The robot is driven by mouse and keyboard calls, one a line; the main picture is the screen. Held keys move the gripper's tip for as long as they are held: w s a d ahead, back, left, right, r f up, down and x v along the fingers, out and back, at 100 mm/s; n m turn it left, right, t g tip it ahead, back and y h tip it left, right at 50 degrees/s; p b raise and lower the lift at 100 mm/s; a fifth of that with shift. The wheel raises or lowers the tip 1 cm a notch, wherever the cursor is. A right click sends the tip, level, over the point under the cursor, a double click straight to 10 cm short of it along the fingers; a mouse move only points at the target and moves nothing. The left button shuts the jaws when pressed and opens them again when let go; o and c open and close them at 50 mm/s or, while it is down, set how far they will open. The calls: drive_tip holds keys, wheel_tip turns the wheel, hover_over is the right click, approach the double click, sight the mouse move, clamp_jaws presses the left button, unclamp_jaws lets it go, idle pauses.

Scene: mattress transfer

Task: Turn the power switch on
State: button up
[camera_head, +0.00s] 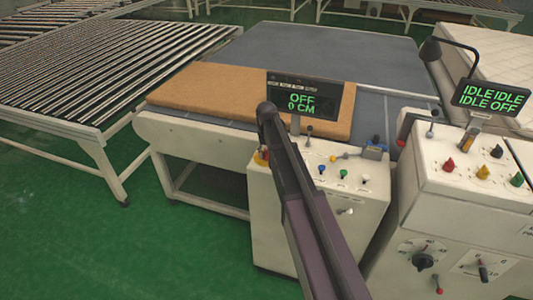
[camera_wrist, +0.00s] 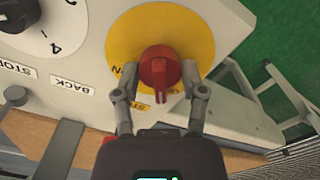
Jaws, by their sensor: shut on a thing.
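The power switch is a red rotary knob (camera_wrist: 160,66) on a round yellow plate (camera_wrist: 127,32), seen close up in the wrist view. My gripper (camera_wrist: 158,76) has one finger on each side of the knob and is shut on it. Lettering on the yellow plate is partly hidden by the knob and fingers. In the head view my arm hides the knob; only an edge of the yellow plate (camera_head: 260,158) shows on the white control box (camera_head: 268,215). The display (camera_head: 303,98) above this box reads OFF and 0 CM.
A brown mattress (camera_head: 210,92) lies on the table behind the box. A second control box (camera_head: 430,190) stands at the right, its display (camera_head: 490,98) reading IDLE and OFF. A roller conveyor (camera_head: 80,75) is at the left. Green floor is open at the front left.

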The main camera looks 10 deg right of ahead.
drive_tip(key=m, duration=0.4)
drive_tip(key=shift+s, duration=0.1)
drive_tip(key=m, duration=0.7)
drive_tip(key=shift+m, duration=2.1)
drive_tip(key=o, duration=1.2)
drive_tip(key=shift+c, duration=0.2)
drive_tip(key=shift+n, duration=0.3)
